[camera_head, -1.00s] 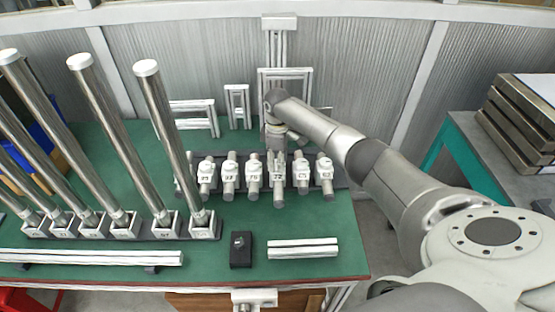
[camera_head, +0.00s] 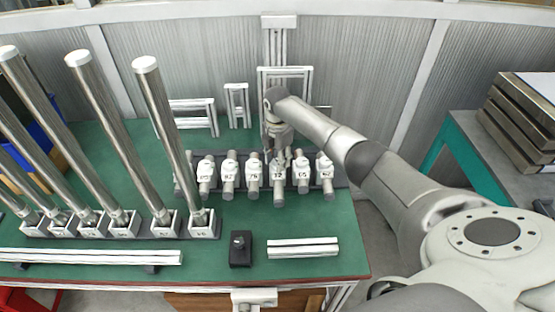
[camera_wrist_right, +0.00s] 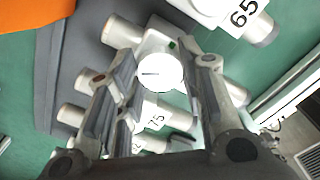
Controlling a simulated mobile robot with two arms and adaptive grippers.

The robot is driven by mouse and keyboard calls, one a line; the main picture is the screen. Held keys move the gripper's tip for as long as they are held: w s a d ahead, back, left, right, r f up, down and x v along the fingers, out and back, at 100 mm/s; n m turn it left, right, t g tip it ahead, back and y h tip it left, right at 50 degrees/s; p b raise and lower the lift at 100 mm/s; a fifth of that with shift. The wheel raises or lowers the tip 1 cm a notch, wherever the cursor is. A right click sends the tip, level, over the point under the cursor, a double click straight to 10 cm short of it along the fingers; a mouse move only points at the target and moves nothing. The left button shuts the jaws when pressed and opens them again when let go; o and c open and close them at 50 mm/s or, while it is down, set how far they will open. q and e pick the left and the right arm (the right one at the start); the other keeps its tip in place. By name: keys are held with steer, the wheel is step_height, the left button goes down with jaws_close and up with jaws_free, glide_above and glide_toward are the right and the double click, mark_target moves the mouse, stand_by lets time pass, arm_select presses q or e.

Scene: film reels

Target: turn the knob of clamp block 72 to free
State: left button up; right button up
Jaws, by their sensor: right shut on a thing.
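Clamp block 72 (camera_head: 278,177) stands in a row of white clamp blocks at the middle of the green table. My right gripper (camera_head: 279,156) reaches down onto its back part from behind. In the right wrist view the white round knob (camera_wrist_right: 160,72) with a dark line lies between my right gripper's fingers (camera_wrist_right: 166,62), which are shut on it. The line runs across the picture. A small green mark (camera_wrist_right: 173,45) shows just above the knob. Block 72's number is hidden in the wrist view. My left gripper is not in view.
Block 75 (camera_wrist_right: 157,118) and block 65 (camera_wrist_right: 225,15) stand close on either side. Tall metal tubes (camera_head: 168,135) rise in stands at the left. A black box with a knob (camera_head: 240,249) and a white profile bar (camera_head: 303,248) lie at the front.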

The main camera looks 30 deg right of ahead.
steer(key=n+b, duration=0.1)
steer(key=n, duration=0.5)
steer(key=n+b, duration=0.1)
steer(key=n, duration=0.4)
steer(key=shift+n, duration=0.4)
stand_by(0.3)
steer(key=o, duration=1)
steer(key=shift+o, duration=0.2)
steer(key=shift+r, duration=0.1)
step_height(320, 180, up, 12)
